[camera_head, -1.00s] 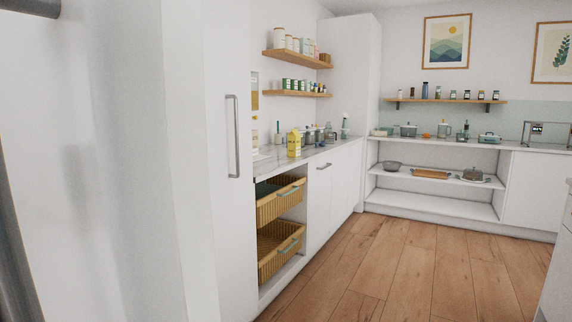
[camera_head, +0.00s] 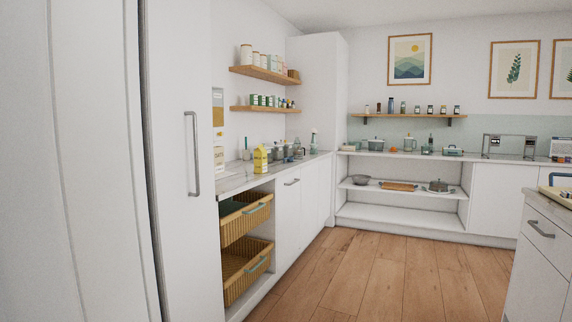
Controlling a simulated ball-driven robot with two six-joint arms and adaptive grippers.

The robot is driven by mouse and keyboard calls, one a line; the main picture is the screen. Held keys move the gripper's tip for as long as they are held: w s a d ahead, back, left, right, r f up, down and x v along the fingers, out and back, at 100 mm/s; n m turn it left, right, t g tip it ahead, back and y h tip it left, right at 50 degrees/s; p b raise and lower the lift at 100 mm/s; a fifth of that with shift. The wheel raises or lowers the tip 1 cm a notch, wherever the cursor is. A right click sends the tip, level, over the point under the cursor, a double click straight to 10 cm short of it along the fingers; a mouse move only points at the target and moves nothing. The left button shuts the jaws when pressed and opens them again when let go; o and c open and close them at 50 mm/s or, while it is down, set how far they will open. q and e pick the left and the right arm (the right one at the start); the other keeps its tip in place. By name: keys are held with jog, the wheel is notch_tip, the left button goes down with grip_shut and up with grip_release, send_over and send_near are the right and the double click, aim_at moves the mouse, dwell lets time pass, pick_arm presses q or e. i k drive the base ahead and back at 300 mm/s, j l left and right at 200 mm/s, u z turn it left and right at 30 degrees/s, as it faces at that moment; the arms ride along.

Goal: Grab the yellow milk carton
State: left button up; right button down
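The yellow milk carton (camera_head: 260,160) stands upright on the left counter (camera_head: 236,184), near its front edge and above the wicker drawers. Small jars and pots stand behind it along the counter. Neither of my grippers is in the head view.
Tall white cabinets (camera_head: 180,160) fill the left side close by. Two wicker drawers (camera_head: 246,222) sit below the counter. An island with a drawer (camera_head: 540,235) is at the right edge. The wooden floor (camera_head: 385,275) between them is clear.

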aim_at(260, 153)
jog(key=i+l+u, duration=0.4)
jog(key=l, duration=0.25)
jog(key=i+l+u, duration=0.35)
jog(key=l, duration=0.4)
jog(key=i+l+u, duration=0.4)
jog(key=l, duration=0.45)
jog(key=i+l+u, duration=0.15)
jog(key=l+u, duration=0.25)
jog(key=l, duration=0.5)
jog(key=l+u, duration=0.4)
jog(key=l, duration=0.55)
jog(key=l+u, duration=0.35)
jog(key=l, duration=0.65)
